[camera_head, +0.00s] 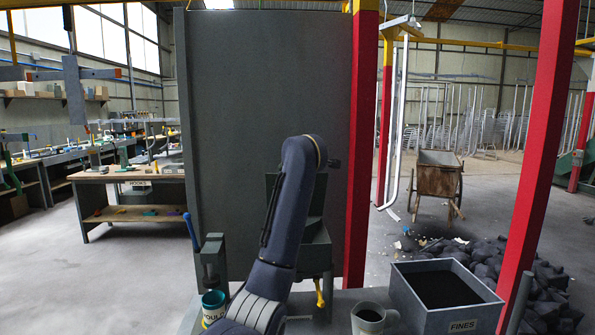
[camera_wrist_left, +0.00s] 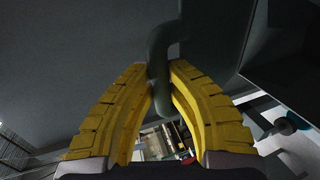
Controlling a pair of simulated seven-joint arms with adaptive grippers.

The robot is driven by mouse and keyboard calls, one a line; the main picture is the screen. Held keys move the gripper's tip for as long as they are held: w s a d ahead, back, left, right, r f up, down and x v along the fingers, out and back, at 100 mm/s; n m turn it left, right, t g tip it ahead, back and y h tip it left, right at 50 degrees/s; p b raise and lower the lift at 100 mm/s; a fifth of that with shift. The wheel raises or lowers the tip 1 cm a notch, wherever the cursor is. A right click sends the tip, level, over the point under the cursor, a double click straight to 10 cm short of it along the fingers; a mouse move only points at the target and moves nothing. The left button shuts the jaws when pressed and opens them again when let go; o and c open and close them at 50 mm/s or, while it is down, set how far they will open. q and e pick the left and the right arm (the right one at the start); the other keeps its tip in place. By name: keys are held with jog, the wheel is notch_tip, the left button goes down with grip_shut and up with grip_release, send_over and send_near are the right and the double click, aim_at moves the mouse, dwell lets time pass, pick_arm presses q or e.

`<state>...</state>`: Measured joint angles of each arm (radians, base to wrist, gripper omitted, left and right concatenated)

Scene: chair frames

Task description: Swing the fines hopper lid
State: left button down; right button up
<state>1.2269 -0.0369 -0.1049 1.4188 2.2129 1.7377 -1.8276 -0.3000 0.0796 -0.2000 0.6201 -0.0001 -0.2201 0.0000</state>
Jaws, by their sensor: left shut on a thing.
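The grey-green hopper (camera_head: 317,252) stands in front of the tall dark panel, partly hidden by my left arm. A flat grey-green plate, which looks like its lid (camera_head: 320,196), stands up behind my arm above the hopper. How far it is tilted is hard to tell. In the left wrist view my left gripper (camera_wrist_left: 162,84) has its yellow fingers shut on a dark green bar-shaped handle (camera_wrist_left: 158,52). In the head view my arm hides the fingers and the handle. My right gripper is in neither view.
An open bin (camera_head: 440,323) marked FINES, holding dark powder, stands at front right beside a grey jug (camera_head: 369,316).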

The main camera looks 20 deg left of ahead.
pick_arm(q)
jog(key=shift+w+a+r, duration=0.25)
jog(key=shift+w+a, duration=0.05)
jog(key=shift+w, duration=0.35)
jog(key=shift+w+a+r, duration=0.25)
jog(key=shift+w, duration=0.4)
jog(key=c, duration=1.4)
grip_release()
jog(key=shift+f, duration=0.1)
jog(key=shift+f, duration=0.1)
